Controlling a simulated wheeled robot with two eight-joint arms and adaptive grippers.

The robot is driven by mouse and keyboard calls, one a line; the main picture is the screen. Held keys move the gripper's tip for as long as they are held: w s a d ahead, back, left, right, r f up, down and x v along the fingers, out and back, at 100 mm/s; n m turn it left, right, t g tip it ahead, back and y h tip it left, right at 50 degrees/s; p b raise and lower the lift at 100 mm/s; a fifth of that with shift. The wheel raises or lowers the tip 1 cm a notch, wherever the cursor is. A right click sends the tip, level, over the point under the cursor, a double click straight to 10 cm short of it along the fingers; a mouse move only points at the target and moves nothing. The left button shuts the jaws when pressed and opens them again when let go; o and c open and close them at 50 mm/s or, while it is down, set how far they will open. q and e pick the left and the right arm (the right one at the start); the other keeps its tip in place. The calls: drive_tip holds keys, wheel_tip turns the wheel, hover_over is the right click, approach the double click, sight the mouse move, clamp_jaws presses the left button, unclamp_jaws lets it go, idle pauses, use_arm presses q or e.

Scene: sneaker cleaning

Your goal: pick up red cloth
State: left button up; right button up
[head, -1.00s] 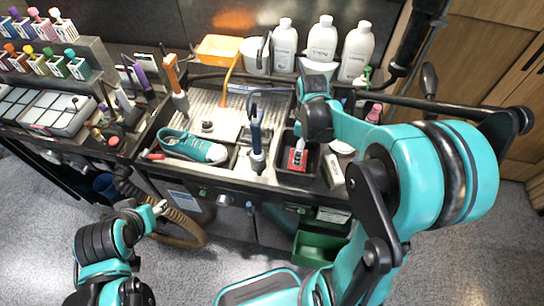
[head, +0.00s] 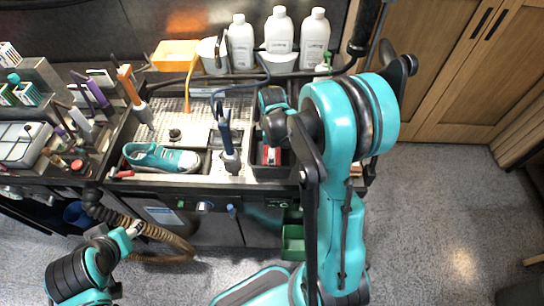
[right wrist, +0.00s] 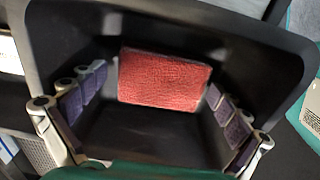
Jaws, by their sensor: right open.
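The red cloth (right wrist: 165,80) lies flat in a dark open bin (right wrist: 285,62), near its far wall in the right wrist view. In the head view a bit of the red cloth (head: 272,155) shows below my right wrist, inside the bin (head: 268,173). My right gripper (right wrist: 156,88) is open, with its padded fingers spread to the left and right of the cloth. It is empty. My arm hides most of it in the head view. My left gripper (head: 135,229) is low in front of the bench, away from the cloth; its jaws are too small to read.
A teal sneaker (head: 160,158) lies on the bench left of the bin. An upright blue-handled tool (head: 227,140) stands close beside the bin. White bottles (head: 280,32) line the back. A green box (head: 292,242) is below the bench front.

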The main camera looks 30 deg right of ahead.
drive_tip(key=c, duration=1)
wheel_tip(320, 180, up, 10)
drive_tip(key=p, duration=0.3)
drive_tip(key=shift+o, duration=1.4)
drive_tip(key=shift+c, duration=0.8)
